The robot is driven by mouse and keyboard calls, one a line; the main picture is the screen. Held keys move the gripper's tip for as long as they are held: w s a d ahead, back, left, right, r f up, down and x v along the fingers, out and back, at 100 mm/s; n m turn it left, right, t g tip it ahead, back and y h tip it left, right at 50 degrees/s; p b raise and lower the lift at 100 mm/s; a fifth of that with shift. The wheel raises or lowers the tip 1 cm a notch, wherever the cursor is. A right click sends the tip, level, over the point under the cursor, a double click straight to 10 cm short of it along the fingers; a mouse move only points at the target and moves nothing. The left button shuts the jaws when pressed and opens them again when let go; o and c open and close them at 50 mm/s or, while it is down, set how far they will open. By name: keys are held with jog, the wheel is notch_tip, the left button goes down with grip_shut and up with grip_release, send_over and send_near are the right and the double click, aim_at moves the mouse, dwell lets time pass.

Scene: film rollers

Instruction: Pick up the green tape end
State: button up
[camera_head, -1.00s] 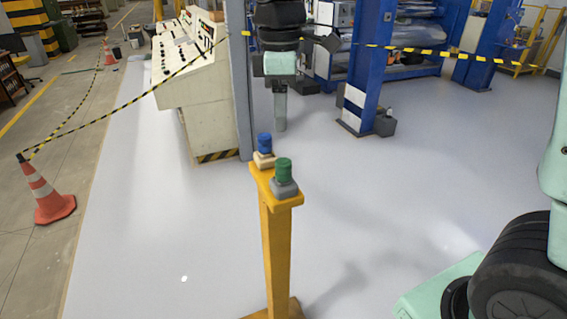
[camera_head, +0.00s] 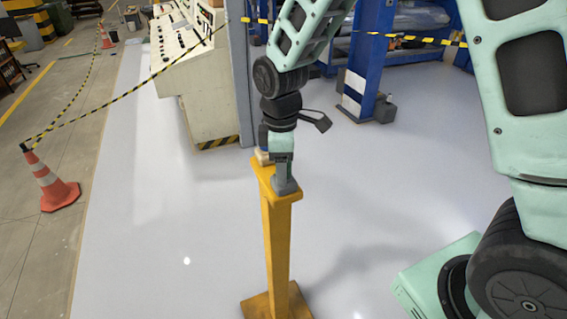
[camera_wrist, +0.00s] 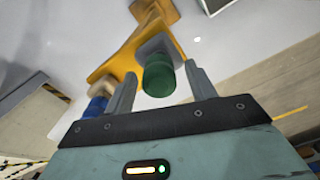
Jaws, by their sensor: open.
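The green tape end (camera_wrist: 158,76) is a short green cylinder on a grey base, on top of a yellow post (camera_head: 278,240). In the wrist view it stands between the two fingers of my gripper (camera_wrist: 161,70), with visible gaps on both sides. My gripper is open and empty. In the head view my gripper (camera_head: 283,168) is at the post top and hides the green cylinder; only the grey base (camera_head: 286,187) shows below it. A blue tape end (camera_wrist: 97,105) sits beside the green one, outside the left finger.
The blue tape end (camera_head: 263,134) is partly hidden behind my gripper in the head view. A beige console (camera_head: 195,75) and a blue pillar (camera_head: 370,60) stand behind. A traffic cone (camera_head: 50,182) with striped tape is at left. The pale floor around the post is clear.

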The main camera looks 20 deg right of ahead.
jog(key=c, duration=1.2)
notch_tip(320, 180, up, 10)
jog(key=b, duration=0.3)
